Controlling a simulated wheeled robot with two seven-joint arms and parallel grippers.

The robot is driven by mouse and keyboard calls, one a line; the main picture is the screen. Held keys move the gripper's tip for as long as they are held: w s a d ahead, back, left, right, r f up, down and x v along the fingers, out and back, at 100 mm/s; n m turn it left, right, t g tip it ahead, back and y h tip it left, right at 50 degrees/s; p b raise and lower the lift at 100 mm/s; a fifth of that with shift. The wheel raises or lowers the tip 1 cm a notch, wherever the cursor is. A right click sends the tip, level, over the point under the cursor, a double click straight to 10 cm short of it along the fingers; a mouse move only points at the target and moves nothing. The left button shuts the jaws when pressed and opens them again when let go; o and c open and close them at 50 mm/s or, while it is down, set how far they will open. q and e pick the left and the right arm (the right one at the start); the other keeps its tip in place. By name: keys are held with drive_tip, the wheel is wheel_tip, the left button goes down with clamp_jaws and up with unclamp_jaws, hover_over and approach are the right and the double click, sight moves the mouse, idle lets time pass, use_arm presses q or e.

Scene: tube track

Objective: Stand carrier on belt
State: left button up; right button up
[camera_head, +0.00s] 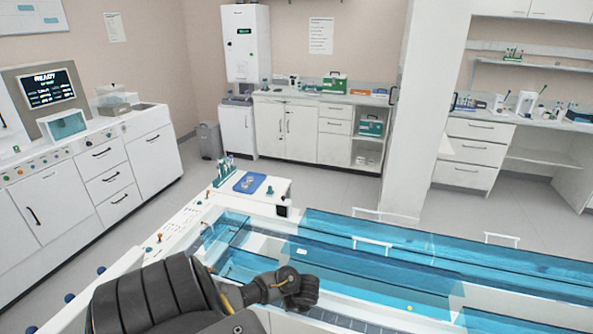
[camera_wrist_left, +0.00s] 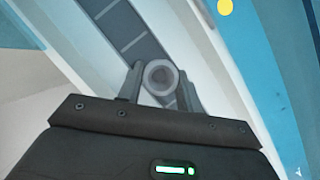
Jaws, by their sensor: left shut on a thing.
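In the left wrist view, the carrier (camera_wrist_left: 160,76) shows as a small grey round piece with a dark centre, seen from its end. My left gripper (camera_wrist_left: 158,80) is shut on it, with one finger on each side. Below it runs the belt (camera_wrist_left: 122,32), a dark strip with light cross lines inside a pale channel. I cannot tell whether the carrier touches the belt. In the head view my left gripper (camera_head: 298,292) hangs over the track, and the carrier is hidden there. The belt (camera_head: 340,320) shows at the bottom. My right gripper is not in view.
Blue clear covers (camera_head: 430,255) with white handles run along the track on the right. A rack of tubes (camera_head: 224,170) and a blue tray (camera_head: 249,182) stand at the track's far left end. A yellow dot (camera_wrist_left: 225,6) lies beside the channel.

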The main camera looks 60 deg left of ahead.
use_arm(q)
drive_tip(key=o, duration=0.8)
drive_tip(key=shift+o, duration=0.2)
drive_tip(key=shift+d+r, duration=0.2)
drive_tip(key=shift+r, duration=0.15)
drive_tip(key=p+v, duration=0.4)
drive_tip(key=v, duration=0.6)
drive_tip(key=shift+s, duration=0.1)
